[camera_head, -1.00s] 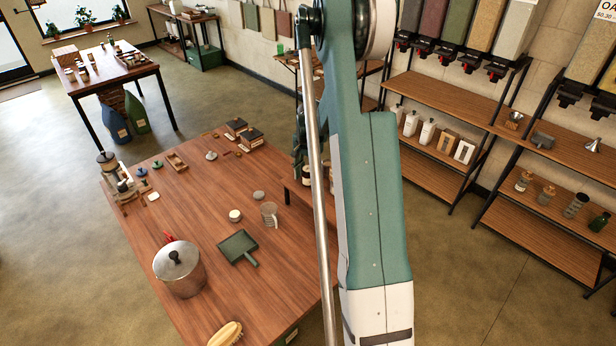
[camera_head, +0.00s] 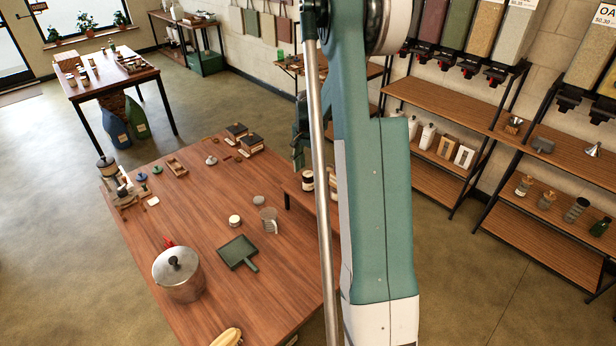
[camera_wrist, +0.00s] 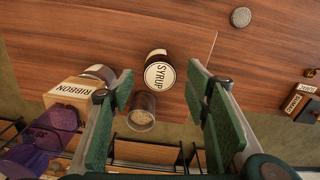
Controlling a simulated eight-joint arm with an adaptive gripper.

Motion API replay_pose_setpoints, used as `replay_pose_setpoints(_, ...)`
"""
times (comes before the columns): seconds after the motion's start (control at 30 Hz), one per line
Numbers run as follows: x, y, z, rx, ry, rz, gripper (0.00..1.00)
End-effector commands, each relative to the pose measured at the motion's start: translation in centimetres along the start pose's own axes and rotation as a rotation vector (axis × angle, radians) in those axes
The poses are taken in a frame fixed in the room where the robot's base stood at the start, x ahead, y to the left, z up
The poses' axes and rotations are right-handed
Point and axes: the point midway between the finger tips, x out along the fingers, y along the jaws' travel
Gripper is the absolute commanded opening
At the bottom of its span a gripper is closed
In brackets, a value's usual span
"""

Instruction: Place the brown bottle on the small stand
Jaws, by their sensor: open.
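A dark brown bottle with a cream SYRUP label (camera_wrist: 158,74) shows in the wrist view, seen from above between my fingertips, on or over a wood surface. My gripper (camera_wrist: 160,84) is open, its green-padded fingers on either side of the bottle in the picture. I cannot tell the height gap. In the head view a dark jar with a pale label (camera_head: 307,181) stands at the low wooden stand (camera_head: 291,186) on the table's right edge; my arm hides part of it. I cannot tell whether this is the SYRUP bottle. My gripper is mostly hidden there.
Close by in the wrist view are a clear jar of grain (camera_wrist: 142,111), a RIBBON box (camera_wrist: 84,92) and purple items (camera_wrist: 52,127).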

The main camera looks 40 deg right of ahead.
Motion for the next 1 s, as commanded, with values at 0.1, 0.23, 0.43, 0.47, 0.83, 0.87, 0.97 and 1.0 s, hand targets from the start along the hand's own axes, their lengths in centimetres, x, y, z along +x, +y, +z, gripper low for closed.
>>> replay_pose_setpoints(0.1,-1.8,0.0,0.0,0.000,0.000,0.000,0.47)
replay_pose_setpoints(0.23,-3.4,0.0,0.0,0.000,0.000,0.000,0.47)
replay_pose_setpoints(0.43,-5.0,0.0,0.0,0.000,0.000,0.000,0.47)
replay_pose_setpoints(0.47,-5.2,0.0,0.0,0.000,0.000,0.000,0.47)
replay_pose_setpoints(0.83,-5.5,0.0,0.0,0.000,0.000,0.000,0.47)
replay_pose_setpoints(0.87,-5.5,0.0,0.0,0.000,0.000,0.000,0.47)
replay_pose_setpoints(0.97,-5.5,0.0,0.0,0.000,0.000,0.000,0.47)
replay_pose_setpoints(1.0,-5.5,0.0,0.0,0.000,0.000,0.000,0.47)
